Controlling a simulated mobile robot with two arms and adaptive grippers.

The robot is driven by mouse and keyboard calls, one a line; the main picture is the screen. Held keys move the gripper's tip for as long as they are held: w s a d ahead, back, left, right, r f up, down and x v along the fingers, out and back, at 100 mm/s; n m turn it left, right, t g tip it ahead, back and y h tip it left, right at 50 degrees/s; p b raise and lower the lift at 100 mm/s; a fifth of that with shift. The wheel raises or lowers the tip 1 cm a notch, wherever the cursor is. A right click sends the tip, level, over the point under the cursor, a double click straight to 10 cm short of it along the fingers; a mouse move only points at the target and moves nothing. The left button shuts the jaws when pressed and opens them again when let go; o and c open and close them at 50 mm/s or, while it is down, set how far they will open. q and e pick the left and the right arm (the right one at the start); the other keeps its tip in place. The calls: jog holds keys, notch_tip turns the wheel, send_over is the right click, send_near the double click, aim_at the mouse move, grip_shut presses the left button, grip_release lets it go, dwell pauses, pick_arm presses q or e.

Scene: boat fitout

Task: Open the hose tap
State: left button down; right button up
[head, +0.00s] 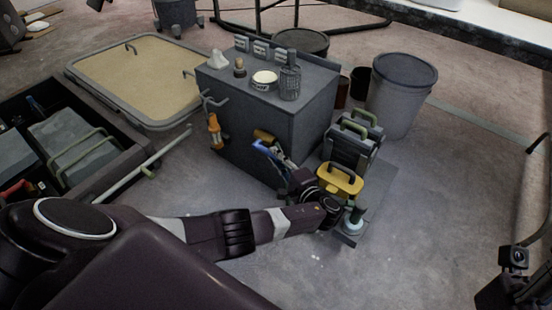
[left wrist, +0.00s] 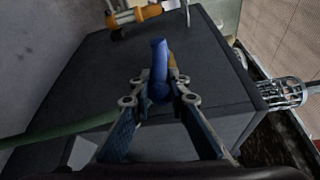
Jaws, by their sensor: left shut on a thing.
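The hose tap sits on the front side of the dark grey cabinet (head: 315,97). Its blue lever handle (head: 262,147) shows in the head view, with a brass-coloured tap body (head: 263,135) beside it. My left gripper (head: 283,163) reaches the tap from the front right. In the left wrist view the blue handle (left wrist: 159,62) stands between the fingers of my left gripper (left wrist: 158,88), which is shut on it. The handle hides most of the brass body. Part of my right arm (head: 514,258) shows at the lower right edge; its fingers cannot be made out.
An orange-handled tool (head: 215,132) hangs left of the tap; it also shows in the left wrist view (left wrist: 135,18). A yellow case (head: 341,180) and a grey-green handled box (head: 350,148) stand close right of the gripper. A grey bin (head: 401,100) stands behind. Floor in front is clear.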

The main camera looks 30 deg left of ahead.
dwell(0.5)
pick_arm(q)
jog(key=c, duration=1.8)
grip_release()
jog(key=shift+f, duration=0.1)
jog(key=shift+c, duration=0.2)
jog(key=shift+d, duration=0.15)
jog(key=v, duration=1.1)
jog(key=shift+s+d, duration=0.15)
jog(key=shift+d, duration=0.15)
